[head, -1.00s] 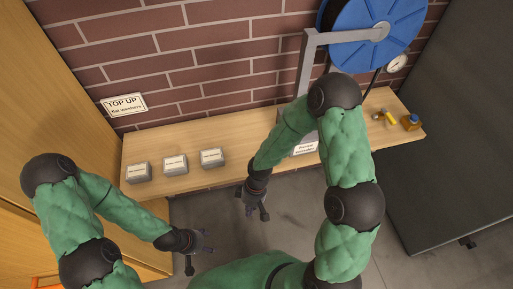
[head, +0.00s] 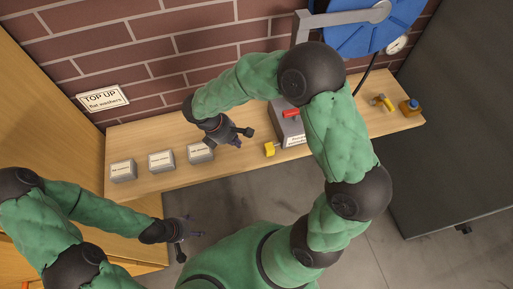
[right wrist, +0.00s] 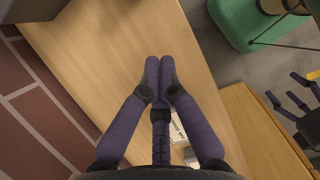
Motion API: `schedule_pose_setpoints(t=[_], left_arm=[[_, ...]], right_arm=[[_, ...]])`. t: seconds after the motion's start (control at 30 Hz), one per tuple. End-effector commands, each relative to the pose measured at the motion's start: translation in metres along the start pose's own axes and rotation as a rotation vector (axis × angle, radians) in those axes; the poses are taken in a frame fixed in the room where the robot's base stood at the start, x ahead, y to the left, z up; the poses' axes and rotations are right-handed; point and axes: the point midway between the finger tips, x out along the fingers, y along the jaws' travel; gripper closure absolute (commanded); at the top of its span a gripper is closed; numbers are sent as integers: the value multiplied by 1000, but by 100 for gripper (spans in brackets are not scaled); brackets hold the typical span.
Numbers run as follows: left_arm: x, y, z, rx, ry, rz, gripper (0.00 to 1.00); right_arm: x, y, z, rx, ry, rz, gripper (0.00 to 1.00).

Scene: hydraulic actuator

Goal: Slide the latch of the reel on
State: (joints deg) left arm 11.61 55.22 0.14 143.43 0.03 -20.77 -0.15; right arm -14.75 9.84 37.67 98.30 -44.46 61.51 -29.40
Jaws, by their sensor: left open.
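The blue reel (head: 358,30) hangs on a grey bracket (head: 345,20) against the wall at the upper right of the head view, cut by the top edge. I cannot make out its latch. My right gripper (head: 240,137) is above the wooden bench, left of and below the reel and well apart from it. In the right wrist view its purple fingers (right wrist: 159,78) come together at the front with nothing seen between them; how far they are closed is unclear. My left gripper (head: 190,240) is open and empty over the floor in front of the bench.
A grey box (head: 290,128) with a red lever (head: 291,113) and a yellow part (head: 269,149) sits beside my right arm. Several labelled grey boxes (head: 161,160) stand on the bench's left part. A yellow fitting (head: 381,102) and blue-capped bottle (head: 409,107) are at the right.

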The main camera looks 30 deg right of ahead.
Motion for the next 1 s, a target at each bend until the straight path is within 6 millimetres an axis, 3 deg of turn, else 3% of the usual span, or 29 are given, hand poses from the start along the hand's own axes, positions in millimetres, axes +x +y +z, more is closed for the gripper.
schedule_pose_setpoints(t=[0.27,0.77,1.0], left_arm=[[4,-2,0,0,0,0,36],[32,-11,-1,0,0,0,36],[37,-13,-2,0,0,0,36]], right_arm=[[13,0,0,2,0,-2,100],[103,-1,-1,2,1,-4,100],[113,0,27,5,2,-1,100]])
